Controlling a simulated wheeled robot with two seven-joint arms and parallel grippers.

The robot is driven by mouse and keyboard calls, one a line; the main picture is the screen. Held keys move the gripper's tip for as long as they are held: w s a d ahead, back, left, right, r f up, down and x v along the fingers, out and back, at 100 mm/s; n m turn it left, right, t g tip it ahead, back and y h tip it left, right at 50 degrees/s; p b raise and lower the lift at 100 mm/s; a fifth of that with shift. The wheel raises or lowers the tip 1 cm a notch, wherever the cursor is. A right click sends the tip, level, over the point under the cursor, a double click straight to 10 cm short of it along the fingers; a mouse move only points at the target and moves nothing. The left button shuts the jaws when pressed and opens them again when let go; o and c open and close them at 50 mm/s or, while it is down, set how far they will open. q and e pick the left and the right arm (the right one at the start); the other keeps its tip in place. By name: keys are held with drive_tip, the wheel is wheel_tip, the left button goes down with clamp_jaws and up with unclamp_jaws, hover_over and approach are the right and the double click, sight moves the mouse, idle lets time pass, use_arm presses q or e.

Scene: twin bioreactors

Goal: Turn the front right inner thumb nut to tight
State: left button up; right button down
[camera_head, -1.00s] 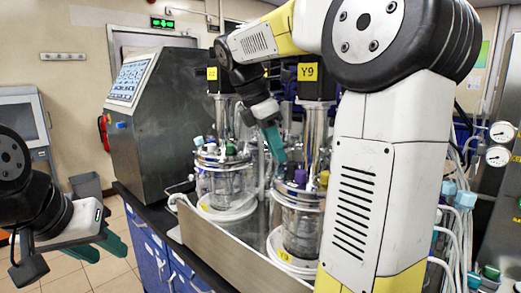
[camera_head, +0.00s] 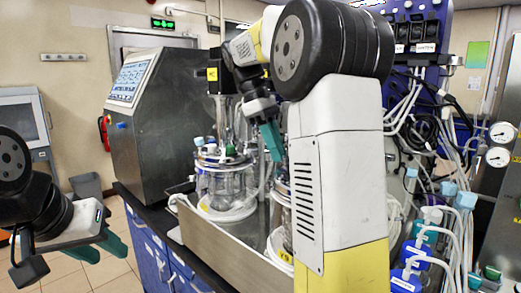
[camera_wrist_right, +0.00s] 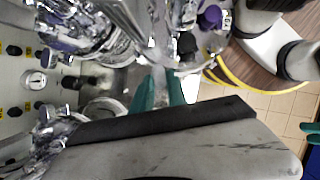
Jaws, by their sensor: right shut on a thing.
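The right bioreactor vessel (camera_head: 284,205) is mostly hidden behind my right arm; only its left edge shows. My right gripper (camera_head: 274,156) points down at its top, with teal fingers close together. In the right wrist view the fingers (camera_wrist_right: 160,92) reach in beside the shiny metal headplate fittings (camera_wrist_right: 95,35). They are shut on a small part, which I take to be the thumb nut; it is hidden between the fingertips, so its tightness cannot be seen. My left gripper (camera_head: 101,248) is open and empty at the lower left, away from the vessels.
The left vessel (camera_head: 224,185) stands in the same metal tray (camera_head: 235,257). A grey control console (camera_head: 160,115) is behind it. Tubes and capped bottles (camera_head: 425,225) crowd the right side. A purple cap (camera_wrist_right: 210,17) shows near the fingers in the wrist view.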

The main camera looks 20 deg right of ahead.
drive_tip(key=shift+w+d+m+g+y, duration=0.1)
drive_tip(key=shift+m+g+y, duration=0.15)
drive_tip(key=shift+m, duration=0.55)
drive_tip(key=shift+w+d+m+g+y, duration=0.15)
drive_tip(key=shift+m+y, duration=0.1)
drive_tip(key=shift+m, duration=0.55)
drive_tip(key=shift+s, duration=0.1)
drive_tip(key=c, duration=1.3)
unclamp_jaws()
drive_tip(key=shift+a, duration=0.1)
